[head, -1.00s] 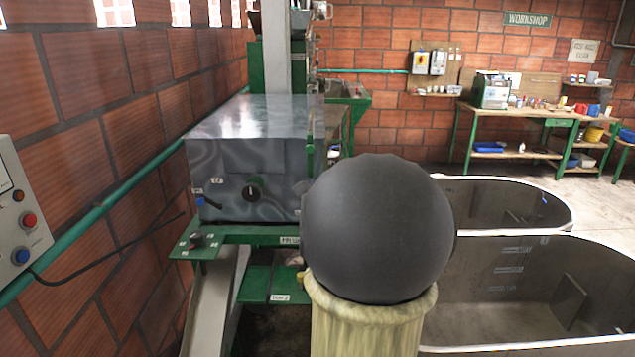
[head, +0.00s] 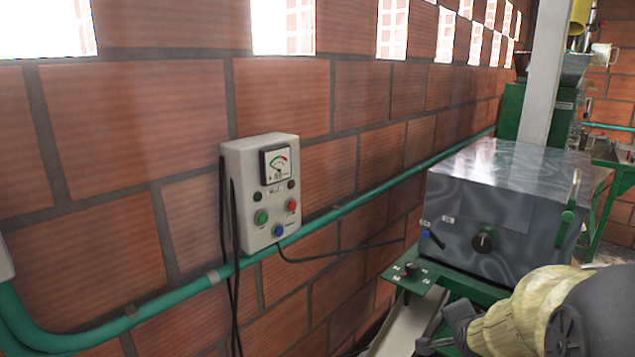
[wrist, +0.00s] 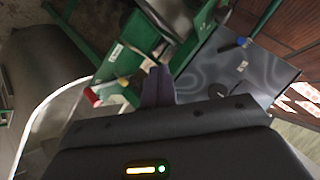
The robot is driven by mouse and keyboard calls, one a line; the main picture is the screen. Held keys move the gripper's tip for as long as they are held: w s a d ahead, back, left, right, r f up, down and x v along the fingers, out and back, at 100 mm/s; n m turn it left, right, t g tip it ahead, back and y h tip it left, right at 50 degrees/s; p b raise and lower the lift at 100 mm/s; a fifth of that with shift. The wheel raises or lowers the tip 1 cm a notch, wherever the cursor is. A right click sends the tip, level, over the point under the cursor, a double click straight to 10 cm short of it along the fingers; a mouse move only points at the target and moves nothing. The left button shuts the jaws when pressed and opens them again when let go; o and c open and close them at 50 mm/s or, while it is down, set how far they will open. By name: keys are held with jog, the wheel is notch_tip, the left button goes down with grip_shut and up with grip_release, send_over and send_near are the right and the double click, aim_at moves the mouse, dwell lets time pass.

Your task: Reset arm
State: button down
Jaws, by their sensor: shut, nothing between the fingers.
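My arm shows at the lower right of the head view, in a pale yellow sleeve with a dark round joint. My gripper (wrist: 158,84) shows in the wrist view with its dark fingers together and nothing between them. The fingers point toward a green metal frame (wrist: 118,62) and the grey metal machine box (wrist: 235,75); I cannot tell how close they are. In the head view the machine box (head: 495,200) stands beyond my arm, with a black knob and a green handle on its front.
A control box (head: 262,190) with a dial and coloured buttons hangs on the brick wall. A green pipe (head: 345,208) runs along the wall below it. A grey post (head: 546,75) stands behind the machine. A curved metal tank (wrist: 45,65) shows at left in the wrist view.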

jog(key=s+a+f+n+g+y, duration=0.1)
jog(key=s+a+f+n+g, duration=0.2)
jog(key=a+n, duration=0.4)
jog(key=s+a+f+n+g+y, duration=0.2)
jog(key=s+a+f+n, duration=0.3)
jog(key=s+a+n, duration=0.3)
jog(key=shift+s+a+f+g+y, duration=0.3)
jog(key=shift+a+g, duration=0.2)
jog(key=shift+g, duration=0.4)
